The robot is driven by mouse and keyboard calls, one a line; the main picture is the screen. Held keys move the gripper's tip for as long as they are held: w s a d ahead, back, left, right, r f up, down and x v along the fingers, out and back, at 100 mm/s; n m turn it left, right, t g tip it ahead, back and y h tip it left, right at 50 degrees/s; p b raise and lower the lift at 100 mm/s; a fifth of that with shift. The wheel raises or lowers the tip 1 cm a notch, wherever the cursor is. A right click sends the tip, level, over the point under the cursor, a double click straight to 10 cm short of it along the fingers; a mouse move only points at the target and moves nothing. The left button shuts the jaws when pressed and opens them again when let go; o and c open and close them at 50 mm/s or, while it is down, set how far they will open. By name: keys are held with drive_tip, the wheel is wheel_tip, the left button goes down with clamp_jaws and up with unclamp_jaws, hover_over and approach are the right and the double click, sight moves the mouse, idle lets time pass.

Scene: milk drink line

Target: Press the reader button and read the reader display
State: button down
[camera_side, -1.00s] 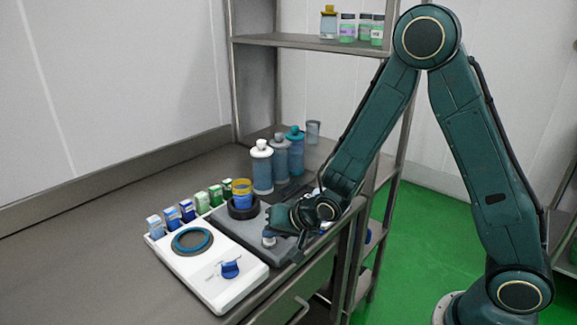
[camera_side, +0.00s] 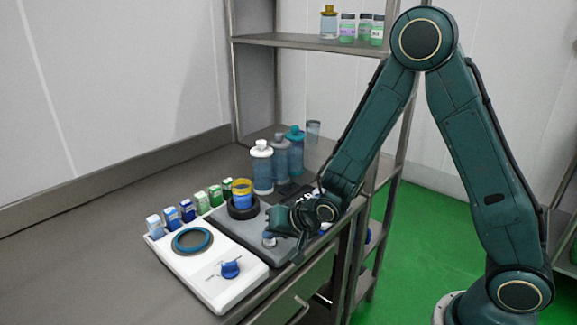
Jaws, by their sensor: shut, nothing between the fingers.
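A grey flat device (camera_side: 222,217), which looks like the reader, lies on the bench. A black ring on it holds a cup (camera_side: 242,196) with a yellow rim and blue body. A small pale, blue-tinged piece (camera_side: 269,239) shows at its front right, just below my gripper; I cannot tell if it is the button. My gripper (camera_side: 277,229) is shut and empty, low over the right part of the device. I cannot tell whether it touches anything. My gripper and forearm hide part of the device, and no readable display shows.
A white unit (camera_side: 215,291) with a blue ring (camera_side: 192,240) and blue knob (camera_side: 230,268) adjoins on the left. Several small blue and green cartons (camera_side: 187,210) stand behind it. Bottles (camera_side: 262,168) stand behind the grey device. The bench at left is clear.

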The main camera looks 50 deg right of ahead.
sight(273, 242)
drive_tip(key=shift+r, duration=0.8)
drive_tip(key=shift+r, duration=0.15)
drive_tip(key=shift+r, duration=2.35)
drive_tip(key=shift+r, duration=0.1)
drive_tip(key=s+d+r+n+g, duration=0.2)
drive_tip(key=s+d+r+n, duration=0.2)
drive_tip(key=s+r, duration=0.65)
drive_tip(key=s+d+r+n, duration=0.1)
drive_tip(key=s+r+n, duration=0.1)
drive_tip(key=s, duration=0.6)
drive_tip(key=s+r+n+g+h, duration=0.1)
drive_tip(key=s+r, duration=0.1)
drive_tip(key=s, duration=0.6)
drive_tip(key=shift+s+d+n+g, duration=0.3)
drive_tip(key=shift+s+d+n, duration=0.1)
